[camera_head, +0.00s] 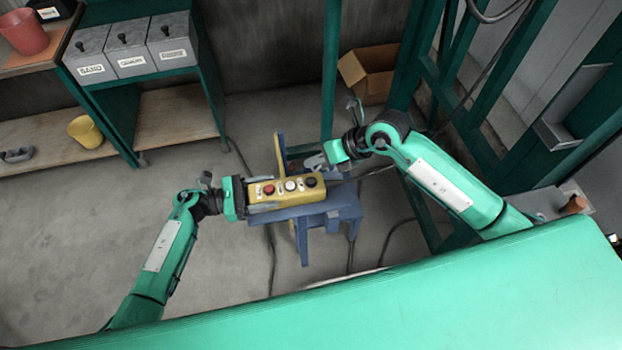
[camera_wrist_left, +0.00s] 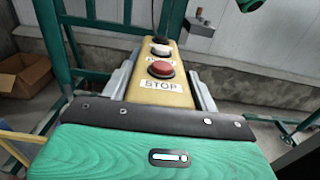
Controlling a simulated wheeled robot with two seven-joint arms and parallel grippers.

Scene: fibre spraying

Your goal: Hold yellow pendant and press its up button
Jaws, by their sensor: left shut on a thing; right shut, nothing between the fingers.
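The yellow pendant (camera_head: 286,189) lies about level in the head view, with a red, a white and a black button in a row from left to right. My left gripper (camera_head: 262,192) is shut on its left end, one finger along each long side. In the left wrist view the pendant (camera_wrist_left: 160,92) points away from me, with the red button nearest, above a STOP label. The white button's label is partly hidden. My right gripper (camera_head: 316,161) is shut and empty, above and to the right of the pendant, apart from its buttons.
A blue stand (camera_head: 338,206) with a yellow upright is below the pendant. Dark cables run over the floor. Green frame posts (camera_head: 330,70) stand behind, near an open cardboard box (camera_head: 370,73). The floor at left is clear.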

